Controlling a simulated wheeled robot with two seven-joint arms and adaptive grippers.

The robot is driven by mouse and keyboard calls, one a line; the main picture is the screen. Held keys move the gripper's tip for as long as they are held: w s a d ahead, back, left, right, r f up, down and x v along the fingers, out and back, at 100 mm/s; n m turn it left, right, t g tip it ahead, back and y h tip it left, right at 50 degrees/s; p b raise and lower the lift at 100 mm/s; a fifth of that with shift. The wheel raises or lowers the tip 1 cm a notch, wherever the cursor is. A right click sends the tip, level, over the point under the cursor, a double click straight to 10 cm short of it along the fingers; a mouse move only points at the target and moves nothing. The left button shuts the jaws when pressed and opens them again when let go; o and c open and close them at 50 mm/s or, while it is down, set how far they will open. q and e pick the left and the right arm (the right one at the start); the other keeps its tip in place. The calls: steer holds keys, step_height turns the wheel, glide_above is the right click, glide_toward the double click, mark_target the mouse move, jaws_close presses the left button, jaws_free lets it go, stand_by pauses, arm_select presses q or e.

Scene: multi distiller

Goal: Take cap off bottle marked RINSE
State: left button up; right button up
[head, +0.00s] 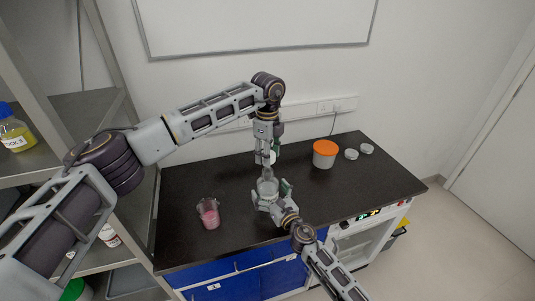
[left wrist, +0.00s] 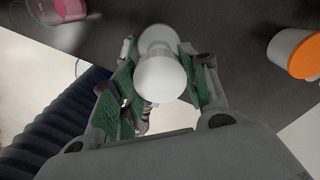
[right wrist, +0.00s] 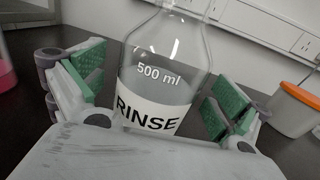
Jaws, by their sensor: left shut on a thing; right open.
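The clear bottle marked RINSE (right wrist: 160,75) stands on the dark bench, with its label facing the right wrist camera. It also shows in the head view (head: 267,186). My right gripper (head: 270,192) is low at the bottle, its green-padded fingers open on either side of it. My left gripper (head: 268,156) is above the bottle, pointing down and shut on the white cap (left wrist: 161,79). The cap also shows in the head view (head: 273,157). The bottle's top is outside the right wrist view, and I cannot tell whether the cap still touches it.
A beaker of pink liquid (head: 209,214) stands to the left on the bench (head: 330,195). A white tub with an orange lid (head: 325,154) and two small clear dishes (head: 351,154) are at the back right. Shelves with bottles stand at the far left.

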steer(key=shift+v, duration=5.7)
steer(key=shift+f, duration=0.1)
